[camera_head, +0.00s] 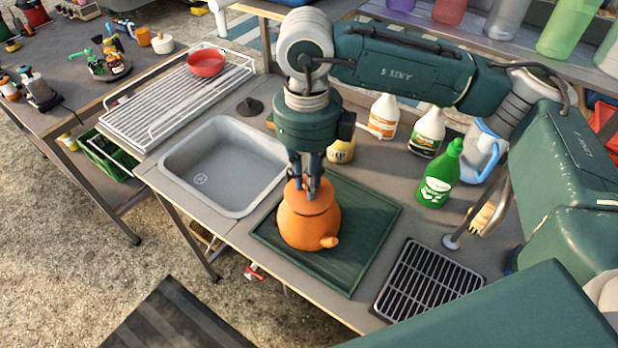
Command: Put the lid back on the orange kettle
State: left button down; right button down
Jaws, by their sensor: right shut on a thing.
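The orange kettle (309,226) stands upright on a dark green tray (362,228), its short spout pointing to the lower right. My right gripper (309,192) points straight down over the kettle's top, its fingers shut on the orange lid (296,191). The lid is at the kettle's opening. I cannot tell whether it rests fully on the rim, as the fingers hide part of it. My left gripper is not in view.
A sink (222,165) lies left of the tray, with a dish rack (180,95) and red bowl (206,63) beyond. A green bottle (439,175), white bottles (384,115) and a black drain grid (430,281) are at the right. A dark stopper (249,107) sits behind the sink.

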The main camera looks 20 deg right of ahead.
jog(key=shift+b, duration=0.35)
dwell(0.3)
dwell(0.4)
jog(key=c, duration=1)
grip_release()
jog(key=shift+c, duration=0.2)
jog(key=shift+r, duration=0.15)
jog(key=shift+r+p, duration=1.65)
jog(key=shift+r, duration=1.7)
jog(key=shift+c, duration=0.3)
grip_shut()
